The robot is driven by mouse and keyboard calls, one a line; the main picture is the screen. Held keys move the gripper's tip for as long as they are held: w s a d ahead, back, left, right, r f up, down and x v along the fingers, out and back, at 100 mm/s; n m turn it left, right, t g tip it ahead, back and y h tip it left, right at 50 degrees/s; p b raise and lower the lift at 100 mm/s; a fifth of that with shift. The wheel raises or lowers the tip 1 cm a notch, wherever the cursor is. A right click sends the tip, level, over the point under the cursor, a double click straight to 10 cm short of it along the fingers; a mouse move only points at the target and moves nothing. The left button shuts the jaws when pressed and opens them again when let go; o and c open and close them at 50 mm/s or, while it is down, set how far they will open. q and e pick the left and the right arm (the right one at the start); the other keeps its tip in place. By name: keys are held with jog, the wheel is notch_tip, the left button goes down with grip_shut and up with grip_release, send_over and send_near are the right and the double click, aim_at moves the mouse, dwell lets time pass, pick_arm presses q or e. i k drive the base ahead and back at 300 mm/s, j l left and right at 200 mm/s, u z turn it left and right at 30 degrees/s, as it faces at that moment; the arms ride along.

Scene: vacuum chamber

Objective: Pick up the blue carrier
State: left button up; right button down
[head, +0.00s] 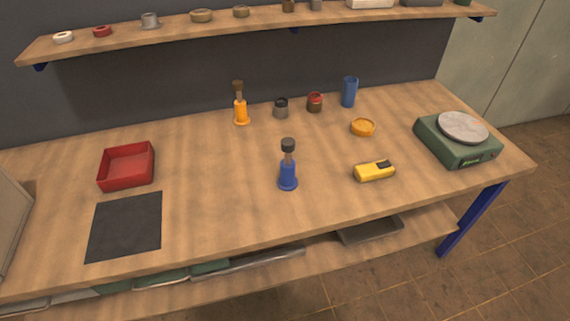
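The blue carrier (288,176) stands upright near the middle of the wooden workbench (220,200), towards its front edge. It has a blue base, a narrower brownish-grey neck and a dark cap on top. Nothing touches it. A similar orange carrier (241,112) stands upright farther back and to the left. Neither of my grippers shows in the head view.
A yellow device (374,172) lies right of the blue carrier. Small jars (281,108), a blue cylinder (349,92) and an orange dish (362,127) stand behind. A green scale (459,141) is at right; a red tray (126,166) and black mat (125,226) at left.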

aim_at(287, 180)
jog(key=i+l+u, duration=0.1)
jog(key=l, duration=0.25)
jog(key=i+l+u, duration=0.1)
jog(key=l, duration=0.25)
jog(key=i+l, duration=0.2)
jog(key=l, duration=0.15)
jog(key=i+l+u, duration=0.15)
jog(key=l, duration=0.2)
jog(key=i+l+u, duration=0.1)
jog(key=l, duration=0.25)
